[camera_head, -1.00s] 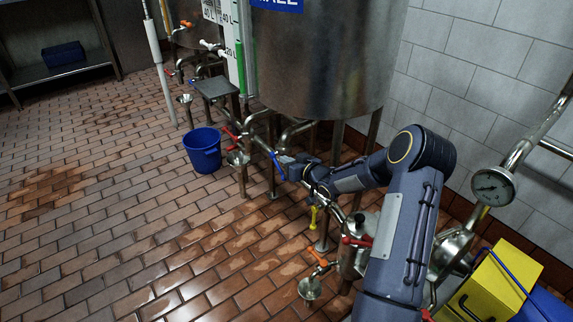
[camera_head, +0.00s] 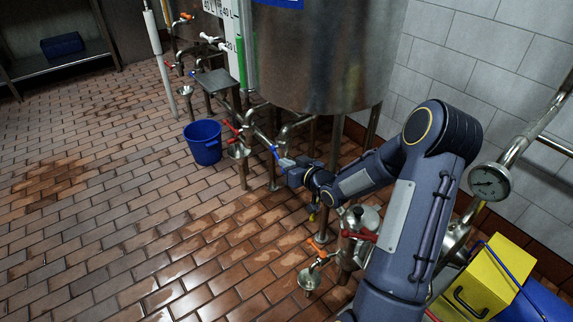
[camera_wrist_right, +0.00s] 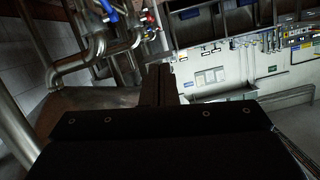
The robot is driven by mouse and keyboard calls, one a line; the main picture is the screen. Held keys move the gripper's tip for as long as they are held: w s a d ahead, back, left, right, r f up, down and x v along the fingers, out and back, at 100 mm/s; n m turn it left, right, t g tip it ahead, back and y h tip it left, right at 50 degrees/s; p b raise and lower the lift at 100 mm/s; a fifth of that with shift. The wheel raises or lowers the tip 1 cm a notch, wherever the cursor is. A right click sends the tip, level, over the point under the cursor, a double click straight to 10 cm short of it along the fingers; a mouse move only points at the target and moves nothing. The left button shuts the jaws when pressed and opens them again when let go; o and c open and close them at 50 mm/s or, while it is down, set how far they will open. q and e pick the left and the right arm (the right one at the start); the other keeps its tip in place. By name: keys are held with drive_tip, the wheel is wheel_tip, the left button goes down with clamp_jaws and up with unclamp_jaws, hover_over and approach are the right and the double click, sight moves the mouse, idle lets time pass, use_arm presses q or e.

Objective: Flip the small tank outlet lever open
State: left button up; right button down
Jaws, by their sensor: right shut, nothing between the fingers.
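The small tank (camera_head: 320,60) is a large steel vessel, its blue label cut off at the top of the head view. A blue lever (camera_head: 268,145) sits on the pipework at its lower left, slanting down to the right. My right gripper (camera_head: 284,162) is shut and empty at the lever's lower end, covering part of it. I cannot tell whether they touch. In the right wrist view, the shut fingers (camera_wrist_right: 158,82) point up the picture, and a blue handle (camera_wrist_right: 108,10) shows upper left, apart from them. My left gripper is not in view.
Red-handled valves (camera_head: 232,128) are left of the blue lever. A blue bucket (camera_head: 203,142) stands on the tiled floor. An orange-handled valve (camera_head: 317,246) and a red handle (camera_head: 358,236) are below my arm. A yellow box (camera_head: 488,285) and gauge (camera_head: 489,183) are right.

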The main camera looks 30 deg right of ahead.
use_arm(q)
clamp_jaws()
use_arm(e)
drive_tip(key=s+a+r+m+g+h, duration=0.15)
drive_tip(key=s+a+r+g, duration=0.35)
drive_tip(key=s+r, duration=0.65)
drive_tip(key=s+a+g+y, duration=0.1)
drive_tip(key=s+a, duration=0.2)
drive_tip(key=s, duration=0.4)
drive_tip(key=s+a+f+g+y, duration=0.1)
drive_tip(key=s+a, duration=0.3)
drive_tip(key=s, duration=0.3)
drive_tip(key=s+a+g+y, duration=0.1)
drive_tip(key=s+a+g, duration=0.1)
drive_tip(key=s+a, duration=0.2)
drive_tip(key=s, duration=0.3)
drive_tip(key=shift+s+a+f+n, duration=0.15)
drive_tip(key=shift+n, duration=0.2)
drive_tip(key=shift+y, duration=0.25)
